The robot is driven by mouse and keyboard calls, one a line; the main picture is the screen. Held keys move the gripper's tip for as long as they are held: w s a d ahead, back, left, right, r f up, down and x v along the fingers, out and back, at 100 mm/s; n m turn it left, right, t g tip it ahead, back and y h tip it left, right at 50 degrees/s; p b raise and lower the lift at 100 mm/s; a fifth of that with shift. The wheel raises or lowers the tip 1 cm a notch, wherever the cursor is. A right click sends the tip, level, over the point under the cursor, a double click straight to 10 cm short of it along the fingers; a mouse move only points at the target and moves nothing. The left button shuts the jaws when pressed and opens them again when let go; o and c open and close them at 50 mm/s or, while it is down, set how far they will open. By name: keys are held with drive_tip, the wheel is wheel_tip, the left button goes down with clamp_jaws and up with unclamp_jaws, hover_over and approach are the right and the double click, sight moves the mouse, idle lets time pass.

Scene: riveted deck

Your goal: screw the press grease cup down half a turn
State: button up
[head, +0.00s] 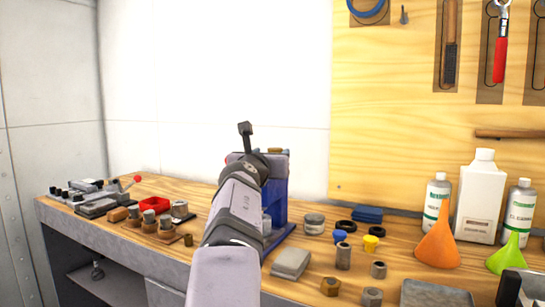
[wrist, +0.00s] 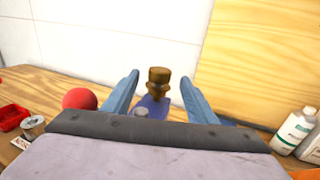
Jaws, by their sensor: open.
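The brass grease cup (wrist: 158,77) stands upright on top of the blue press (wrist: 152,103) in the wrist view. In the head view the blue press (head: 279,195) stands on the bench, partly behind my arm, and a small brass piece of the cup (head: 274,150) shows at its top. My gripper (wrist: 160,78) is open, its two blue fingers to the left and right of the cup. Clear gaps show on both sides, so the fingers look apart from it. The fingers are mostly hidden by my arm in the head view.
A red ball knob (wrist: 80,99) is left of the fingers. Bottles (head: 480,197), an orange funnel (head: 437,245) and small parts stand to the right. A red tray (head: 154,204) and cylinders stand left. A wooden tool board (head: 400,100) is behind.

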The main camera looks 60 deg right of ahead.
drive_tip(key=shift+s+a, duration=0.1)
drive_tip(key=shift+a, duration=0.3)
